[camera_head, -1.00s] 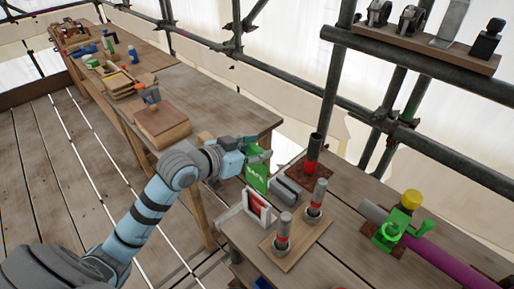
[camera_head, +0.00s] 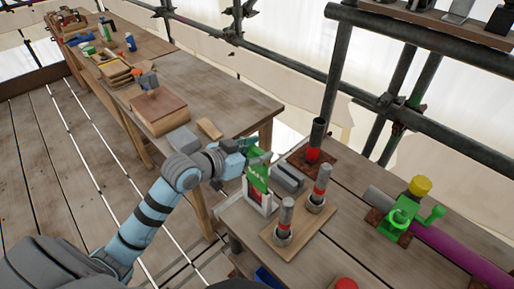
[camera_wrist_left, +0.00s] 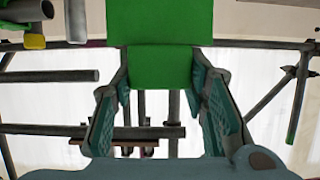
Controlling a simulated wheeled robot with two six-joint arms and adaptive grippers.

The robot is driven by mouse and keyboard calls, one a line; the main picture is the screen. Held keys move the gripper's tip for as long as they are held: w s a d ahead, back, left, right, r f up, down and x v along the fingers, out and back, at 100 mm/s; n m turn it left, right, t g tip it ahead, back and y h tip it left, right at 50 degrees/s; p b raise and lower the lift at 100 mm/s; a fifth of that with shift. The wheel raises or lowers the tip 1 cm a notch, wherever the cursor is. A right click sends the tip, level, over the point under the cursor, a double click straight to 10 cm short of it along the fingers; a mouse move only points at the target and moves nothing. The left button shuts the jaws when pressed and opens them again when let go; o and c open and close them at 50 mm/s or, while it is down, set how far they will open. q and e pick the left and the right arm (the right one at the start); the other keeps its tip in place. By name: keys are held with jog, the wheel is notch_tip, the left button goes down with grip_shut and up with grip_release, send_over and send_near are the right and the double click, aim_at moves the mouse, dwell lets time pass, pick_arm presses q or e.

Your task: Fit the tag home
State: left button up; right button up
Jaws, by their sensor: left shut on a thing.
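The green tag (camera_head: 259,179), with white lettering, is held in my left gripper (camera_head: 260,158). In the left wrist view the tag (camera_wrist_left: 160,46) fills the top centre between the two fingers of the gripper (camera_wrist_left: 160,70). A white holder (camera_head: 246,196) with a red face stands on the near bench, directly below the tag in the head view. The tag's lower edge overlaps the holder's upper part in the picture. I cannot tell whether it is inside the slot or in front of it. My right gripper is not in view.
Right of the holder are a grey block (camera_head: 288,179) and a wooden board (camera_head: 292,245) with two upright grey-and-red posts. Scaffold tubes (camera_head: 330,80) stand behind the bench.

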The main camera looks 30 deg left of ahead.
aim_at(256, 175)
pick_arm(q)
jog(key=shift+f+b, duration=3.1)
jog(key=shift+f, duration=1.75)
jog(key=o, duration=1.1)
jog(key=shift+o, duration=0.3)
jog(key=o, duration=0.6)
jog(key=shift+f, duration=0.1)
